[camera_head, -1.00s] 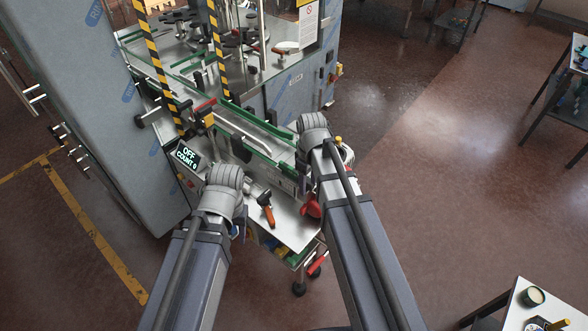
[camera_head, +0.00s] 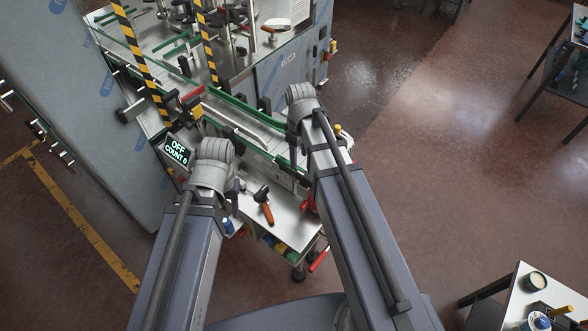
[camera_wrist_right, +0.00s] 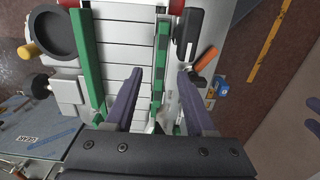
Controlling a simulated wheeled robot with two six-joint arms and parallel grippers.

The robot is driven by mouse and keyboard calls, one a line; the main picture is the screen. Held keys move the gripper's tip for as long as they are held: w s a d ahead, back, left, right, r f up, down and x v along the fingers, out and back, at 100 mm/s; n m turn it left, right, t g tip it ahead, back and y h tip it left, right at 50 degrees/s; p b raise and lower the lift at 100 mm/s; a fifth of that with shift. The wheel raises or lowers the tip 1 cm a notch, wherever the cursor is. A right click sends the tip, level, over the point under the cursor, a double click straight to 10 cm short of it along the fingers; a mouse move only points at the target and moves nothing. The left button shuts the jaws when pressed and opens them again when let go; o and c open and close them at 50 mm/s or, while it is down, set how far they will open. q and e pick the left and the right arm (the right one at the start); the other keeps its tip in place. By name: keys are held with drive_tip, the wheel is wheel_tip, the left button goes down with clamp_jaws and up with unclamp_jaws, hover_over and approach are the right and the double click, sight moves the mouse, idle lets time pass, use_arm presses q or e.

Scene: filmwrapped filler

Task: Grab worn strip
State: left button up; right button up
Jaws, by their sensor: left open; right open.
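Two green guide strips run along the conveyor. In the right wrist view, one strip (camera_wrist_right: 160,75) has dark patches along it and looks worn, though I cannot be sure of the wear. The other green strip (camera_wrist_right: 88,70) is plainer, at the left. My right gripper (camera_wrist_right: 160,73) is open, its purple fingers on either side of the patched strip; I cannot tell whether they touch it. In the head view its fingers are mostly hidden by the arm. My left gripper (camera_head: 236,188) is open and partly hidden behind its wrist, above the near end of the machine.
An orange-handled tool (camera_head: 266,211) lies on the metal shelf (camera_head: 287,224) below the conveyor. A display (camera_head: 177,151) reads OFF, COUNT 0. Striped posts (camera_head: 140,50) stand over the conveyor. A table (camera_head: 516,305) stands at the lower right. Open floor (camera_head: 440,170) lies right of the machine.

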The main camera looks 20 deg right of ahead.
sight(297, 168)
wheel_tip(297, 168, down, 2)
drive_tip(key=shift+w+f+b, duration=0.15)
drive_tip(key=shift+f+b, duration=0.05)
drive_tip(key=shift+b, duration=0.65)
drive_tip(key=f+b, duration=0.5)
drive_tip(key=shift+w+a+f, duration=0.1)
drive_tip(key=shift+a, duration=0.15)
clamp_jaws()
